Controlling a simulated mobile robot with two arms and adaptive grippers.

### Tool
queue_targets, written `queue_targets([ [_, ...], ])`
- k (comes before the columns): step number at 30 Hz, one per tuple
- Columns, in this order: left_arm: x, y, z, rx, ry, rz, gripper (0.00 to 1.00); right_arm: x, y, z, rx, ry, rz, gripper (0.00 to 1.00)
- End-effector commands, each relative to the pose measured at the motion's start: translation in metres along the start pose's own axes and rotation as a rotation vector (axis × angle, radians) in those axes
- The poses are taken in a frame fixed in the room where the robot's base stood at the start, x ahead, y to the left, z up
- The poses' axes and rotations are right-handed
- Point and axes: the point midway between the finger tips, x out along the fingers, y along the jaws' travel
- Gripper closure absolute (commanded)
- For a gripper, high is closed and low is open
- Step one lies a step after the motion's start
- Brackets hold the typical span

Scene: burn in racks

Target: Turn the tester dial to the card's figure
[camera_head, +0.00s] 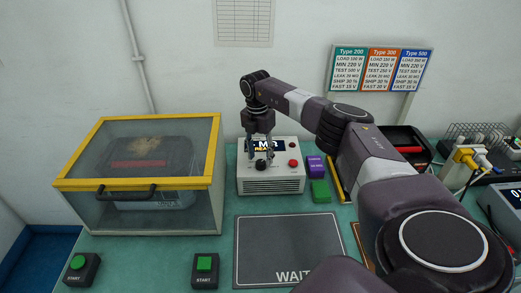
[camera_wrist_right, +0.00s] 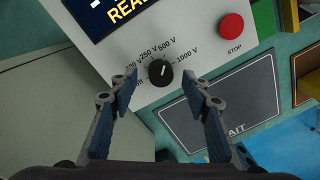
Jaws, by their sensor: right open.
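The tester (camera_head: 271,184) is a light grey box on the bench, with a dark display reading "READY" in part. Its black dial (camera_wrist_right: 160,73) has a white mark that seems to point up toward the 500 V label; labels from 100 V to 1000 V ring it. The dial also shows in the head view (camera_head: 261,165). My right gripper (camera_head: 261,154) is open, its fingertips (camera_wrist_right: 160,84) on either side of the dial; contact is unclear. My left gripper is out of view.
A red STOP button (camera_wrist_right: 231,27) is right of the dial. A clear-lidded case (camera_head: 140,180) with a yellow frame stands left, shut. A dark WAIT mat (camera_head: 285,245) lies in front. Purple (camera_head: 316,166) and green (camera_head: 320,191) blocks stand close to the tester's right.

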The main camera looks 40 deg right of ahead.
Motion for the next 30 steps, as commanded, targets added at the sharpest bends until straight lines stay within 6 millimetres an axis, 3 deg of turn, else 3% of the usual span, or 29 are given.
queue_targets([
  [6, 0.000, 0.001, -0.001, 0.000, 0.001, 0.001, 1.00, -0.049, 0.001, 0.001, 0.001, -0.002, 0.005, 0.56],
  [13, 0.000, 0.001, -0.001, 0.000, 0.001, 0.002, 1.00, -0.088, 0.001, 0.001, 0.002, -0.001, 0.003, 0.56],
  [19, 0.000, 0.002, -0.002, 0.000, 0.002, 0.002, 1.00, -0.101, 0.000, 0.001, 0.002, -0.001, 0.002, 0.56],
  [30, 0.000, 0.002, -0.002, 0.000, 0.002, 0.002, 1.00, -0.102, 0.000, 0.001, 0.001, -0.001, 0.001, 0.56],
])
